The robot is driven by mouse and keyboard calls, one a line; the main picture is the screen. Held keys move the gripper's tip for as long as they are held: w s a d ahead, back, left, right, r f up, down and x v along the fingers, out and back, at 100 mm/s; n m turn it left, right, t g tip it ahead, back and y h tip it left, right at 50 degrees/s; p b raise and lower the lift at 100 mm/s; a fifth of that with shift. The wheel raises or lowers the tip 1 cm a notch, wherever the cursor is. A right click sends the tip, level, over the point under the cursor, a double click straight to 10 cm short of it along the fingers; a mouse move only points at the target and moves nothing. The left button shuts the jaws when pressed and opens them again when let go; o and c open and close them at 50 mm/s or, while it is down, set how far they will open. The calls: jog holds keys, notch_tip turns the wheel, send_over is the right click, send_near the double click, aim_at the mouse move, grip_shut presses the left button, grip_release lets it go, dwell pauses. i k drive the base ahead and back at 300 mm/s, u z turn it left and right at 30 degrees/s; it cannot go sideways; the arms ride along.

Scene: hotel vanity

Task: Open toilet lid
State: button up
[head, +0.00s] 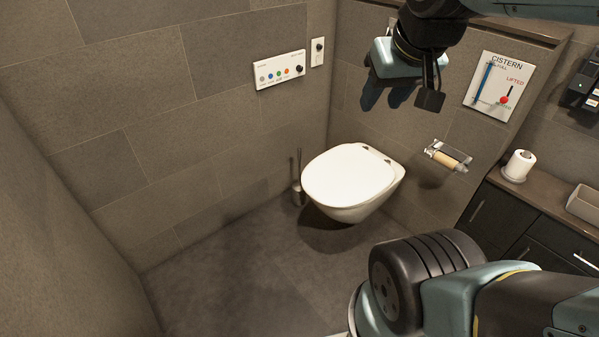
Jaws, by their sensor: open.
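The toilet (345,214) is white and mounted on the wall, in the middle of the head view. Its lid (347,175) is down and flat over the bowl, with two dark hinge spots at the back near the wall. My gripper (405,82) is high up at the top right, in front of the back wall and well above and behind the lid, touching nothing that I can see. It is open and empty; its fingers are hard to make out against the dark wall.
A toilet brush (297,190) stands left of the toilet. A paper roll holder (447,157) is on the wall to its right. A button panel (279,70) and a cistern sign (499,86) are on the walls. A vanity counter (540,196) stands at right. The floor at left is clear.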

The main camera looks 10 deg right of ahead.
aim_at(347, 175)
jog(key=u, duration=0.05)
jog(key=i, duration=0.2)
jog(key=u, duration=0.4)
jog(key=k, duration=1.3)
jog(key=u, duration=0.35)
jog(key=i, duration=0.45)
jog(key=z, duration=1.1)
jog(key=i, duration=1.55)
jog(key=u, duration=0.1)
